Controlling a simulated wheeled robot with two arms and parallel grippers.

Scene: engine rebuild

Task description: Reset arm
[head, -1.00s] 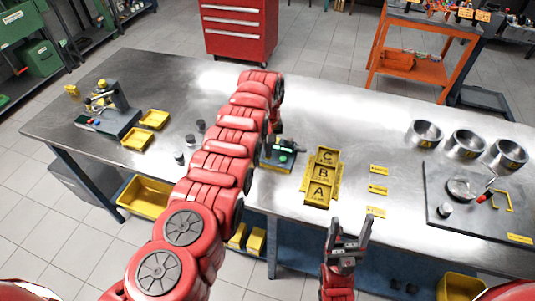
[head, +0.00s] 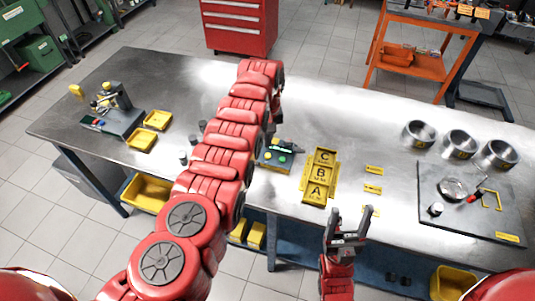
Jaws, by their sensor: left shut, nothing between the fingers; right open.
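My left arm reaches from the lower left over the workbench (head: 330,125). Its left gripper (head: 270,134) hangs at the far end, mostly hidden behind the red arm links, beside a small dark device with green buttons (head: 283,155). I see nothing held in it. My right gripper (head: 348,222) is open and empty at the front edge of the bench, fingers pointing away from me.
Three metal cylinders (head: 460,144) stand at the back right, behind a dark mat (head: 475,220) with parts. At the left are a dark fixture (head: 118,118) and two yellow trays (head: 141,138). Small dark cylinders (head: 194,139) stand near my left arm. The middle back is clear.

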